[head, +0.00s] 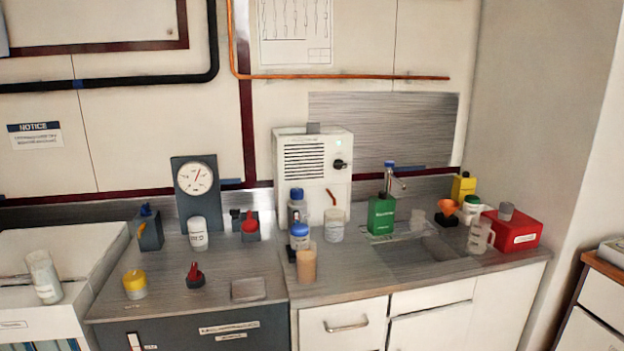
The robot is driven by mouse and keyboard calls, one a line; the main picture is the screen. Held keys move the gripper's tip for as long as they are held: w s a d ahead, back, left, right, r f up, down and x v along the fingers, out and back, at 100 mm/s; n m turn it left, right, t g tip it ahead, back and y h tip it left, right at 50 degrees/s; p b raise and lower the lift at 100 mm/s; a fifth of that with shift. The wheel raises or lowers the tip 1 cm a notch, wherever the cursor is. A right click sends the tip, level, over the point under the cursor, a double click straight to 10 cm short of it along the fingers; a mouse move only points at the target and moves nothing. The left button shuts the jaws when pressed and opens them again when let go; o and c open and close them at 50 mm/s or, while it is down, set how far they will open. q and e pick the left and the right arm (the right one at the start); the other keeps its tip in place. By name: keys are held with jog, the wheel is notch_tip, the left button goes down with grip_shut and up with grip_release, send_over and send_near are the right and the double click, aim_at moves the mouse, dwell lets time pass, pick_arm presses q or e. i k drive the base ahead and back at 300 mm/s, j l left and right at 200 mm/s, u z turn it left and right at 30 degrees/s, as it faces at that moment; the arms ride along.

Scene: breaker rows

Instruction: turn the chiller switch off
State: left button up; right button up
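A white upright unit (283,165) with a slatted vent stands at the back of the counter and looks like the chiller. A black knob-like switch (341,164) sits on its front at the upper right, with a small green light (338,143) above it. The switch's exact setting is too small to tell. A red lever or handle (331,197) shows lower on the same front. Bottles partly hide the unit's lower front. Neither of my grippers is in view.
Bottles with blue caps (297,207), a tan cup (306,263) and a white jar (334,226) stand before the unit. A green bottle (381,215) is by the sink (425,250). A gauge stand (195,192) is left. The counter's front middle-left has some clear room.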

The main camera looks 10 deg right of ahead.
aim_at(338, 164)
jog(key=i+l, duration=0.15)
jog(key=l, duration=0.2)
jog(key=i+l+z, duration=0.15)
jog(key=l, duration=0.2)
jog(key=i+l, duration=0.1)
jog(key=l, duration=0.25)
jog(key=i+l+z, duration=0.1)
jog(key=l, duration=0.2)
jog(key=i+l, duration=0.05)
